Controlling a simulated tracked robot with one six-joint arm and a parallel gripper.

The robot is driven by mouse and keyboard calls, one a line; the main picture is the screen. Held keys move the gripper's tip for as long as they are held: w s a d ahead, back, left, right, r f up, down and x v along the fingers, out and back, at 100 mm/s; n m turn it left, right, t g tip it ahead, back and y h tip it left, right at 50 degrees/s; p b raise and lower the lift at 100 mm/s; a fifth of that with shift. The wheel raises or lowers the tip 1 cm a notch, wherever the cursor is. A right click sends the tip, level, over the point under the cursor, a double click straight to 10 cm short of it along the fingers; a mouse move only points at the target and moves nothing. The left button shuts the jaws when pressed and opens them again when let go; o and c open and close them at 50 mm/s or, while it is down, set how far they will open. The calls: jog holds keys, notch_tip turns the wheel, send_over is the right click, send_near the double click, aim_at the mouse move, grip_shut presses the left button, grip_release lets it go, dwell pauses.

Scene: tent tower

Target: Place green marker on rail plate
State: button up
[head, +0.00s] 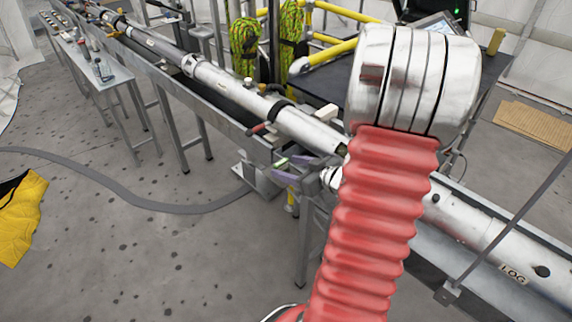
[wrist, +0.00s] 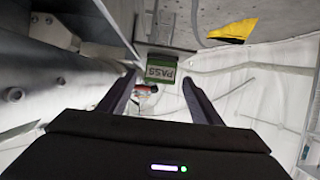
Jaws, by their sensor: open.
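The green marker, lettered PASS, (wrist: 161,70) shows in the wrist view just beyond and between my fingertips, its lettering upside down. In the head view a small pale green piece (head: 281,162) shows beside my gripper (head: 287,174), at the near side of the long rail. My gripper is open in the wrist view (wrist: 161,78), its dark fingers apart on either side of the marker. I cannot tell whether they touch it. A grey metal plate (head: 258,181) juts out below the rail, left of my gripper; I cannot tell if it is the rail plate. My arm hides part of the rail.
A long trough rail (head: 222,112) carries metal core tubes (head: 240,88) across the view. A narrow side table (head: 103,80) with small items stands at left. A yellow cloth (head: 20,215) lies on the floor, and a hose (head: 150,203) crosses the open floor.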

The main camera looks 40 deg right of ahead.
jog(key=v, duration=0.8)
jog(key=shift+s, duration=0.1)
dwell(0.5)
jog(key=shift+r, duration=0.1)
jog(key=w+a+r+m+g+h, duration=0.1)
jog(key=w+a+r+g+h, duration=0.15)
jog(key=w+r+h, duration=0.5)
jog(key=s+a+r+g+y, duration=0.1)
jog(key=s+a, duration=0.3)
jog(key=a, duration=0.5)
jog(key=s+a+r+g+y, duration=0.1)
jog(key=s+a+g+y, duration=0.1)
jog(key=a, duration=0.8)
jog(key=s+a+r+g+y, duration=0.2)
jog(key=s+a+y, duration=0.2)
jog(key=a, duration=0.5)
jog(key=s, duration=0.2)
jog(key=shift+s+a+n, duration=0.3)
jog(key=shift+s+a, duration=0.05)
jog(key=shift+g, duration=0.25)
